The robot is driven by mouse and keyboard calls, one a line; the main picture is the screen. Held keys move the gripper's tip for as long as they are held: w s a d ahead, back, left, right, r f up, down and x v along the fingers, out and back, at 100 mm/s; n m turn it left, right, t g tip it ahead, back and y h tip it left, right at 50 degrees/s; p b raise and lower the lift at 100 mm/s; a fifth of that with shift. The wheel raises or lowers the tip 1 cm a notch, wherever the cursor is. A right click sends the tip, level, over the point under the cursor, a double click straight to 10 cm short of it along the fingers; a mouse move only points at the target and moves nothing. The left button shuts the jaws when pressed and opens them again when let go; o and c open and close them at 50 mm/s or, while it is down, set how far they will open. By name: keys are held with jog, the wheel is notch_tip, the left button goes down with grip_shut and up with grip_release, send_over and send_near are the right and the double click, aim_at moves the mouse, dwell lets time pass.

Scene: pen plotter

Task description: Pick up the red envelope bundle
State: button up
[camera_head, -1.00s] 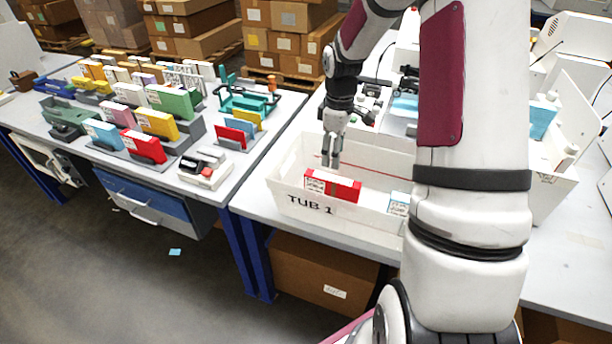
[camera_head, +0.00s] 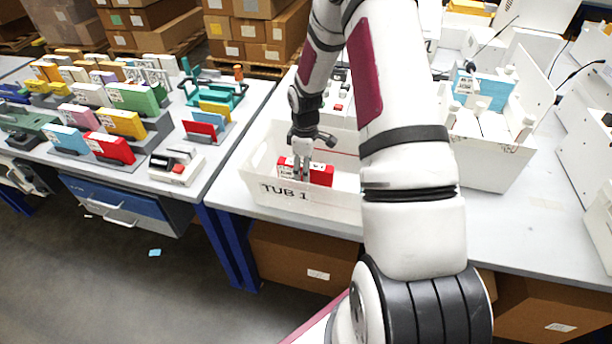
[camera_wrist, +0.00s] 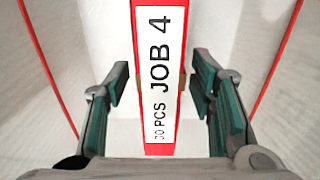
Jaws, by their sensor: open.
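A red envelope bundle (camera_head: 321,174) with a white label stands inside the white tub marked TUB 1 (camera_head: 262,187). In the wrist view the bundle (camera_wrist: 158,20) runs upright through the middle, and its label reads "JOB 4" and "30 PCS". My gripper (camera_head: 301,178) is down in the tub at the bundle and hides part of it. In the wrist view my gripper (camera_wrist: 160,92) is open, with one finger on each side of the bundle and a visible gap on both sides.
The tub's walls surround my gripper closely. My own arm hides the tub's right part. On the left table stand other bundles, including a red one (camera_head: 109,148) and another red one (camera_head: 200,130). A white plotter-like machine (camera_head: 490,150) stands to the right.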

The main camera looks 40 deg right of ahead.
jog(key=shift+f, duration=1.15)
grip_shut()
jog(key=shift+r, duration=0.15)
